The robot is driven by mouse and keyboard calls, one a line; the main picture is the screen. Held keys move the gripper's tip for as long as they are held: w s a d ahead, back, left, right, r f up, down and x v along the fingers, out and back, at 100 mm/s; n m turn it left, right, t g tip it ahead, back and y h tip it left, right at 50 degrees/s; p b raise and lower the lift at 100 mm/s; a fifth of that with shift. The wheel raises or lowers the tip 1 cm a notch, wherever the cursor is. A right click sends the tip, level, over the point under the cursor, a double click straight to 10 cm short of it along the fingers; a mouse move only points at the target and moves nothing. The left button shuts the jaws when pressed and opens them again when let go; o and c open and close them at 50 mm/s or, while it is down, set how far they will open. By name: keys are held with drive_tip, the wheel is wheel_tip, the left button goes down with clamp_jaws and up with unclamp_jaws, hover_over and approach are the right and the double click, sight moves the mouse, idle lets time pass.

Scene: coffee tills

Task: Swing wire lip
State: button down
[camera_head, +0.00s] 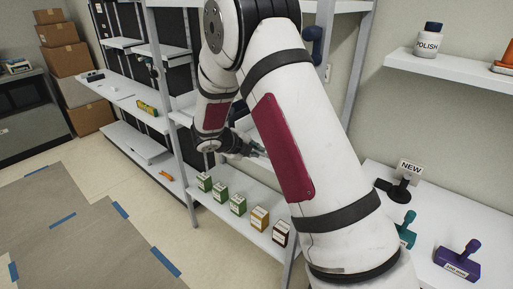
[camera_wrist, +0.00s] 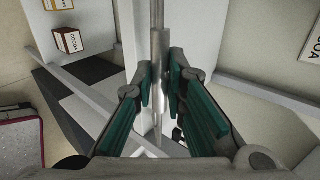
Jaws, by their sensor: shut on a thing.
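A thin metal rod, which looks like the wire lip (camera_wrist: 157,14), runs down the middle of the wrist view, with a thicker bright sleeve part lower down. My gripper (camera_wrist: 160,78) has its teal-padded fingers on either side of this rod and is shut on it. In the head view my gripper (camera_head: 254,149) is at the shelf rack, above the row of small boxes, partly hidden by my arm. I cannot make out the wire lip there.
Several small cartons (camera_head: 238,204) stand on the lower shelf (camera_head: 210,206); a cocoa box (camera_wrist: 68,40) shows in the wrist view. A rack upright (camera_head: 182,150) is left of my gripper. Stamps, including a purple one (camera_head: 458,262), stand on the right counter. The floor at left is open.

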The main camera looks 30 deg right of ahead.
drive_tip(key=shift+s+f, duration=0.1)
drive_tip(key=shift+f, duration=0.05)
drive_tip(key=shift+s+a+f, duration=0.15)
drive_tip(key=shift+a+f, duration=0.4)
drive_tip(key=shift+f, duration=0.05)
drive_tip(key=shift+s+a+f+b, duration=0.1)
drive_tip(key=shift+a+f+b, duration=0.25)
drive_tip(key=shift+f, duration=0.4)
drive_tip(key=c, duration=1.5)
unclamp_jaws()
drive_tip(key=shift+c, duration=0.2)
drive_tip(key=shift+r, duration=0.1)
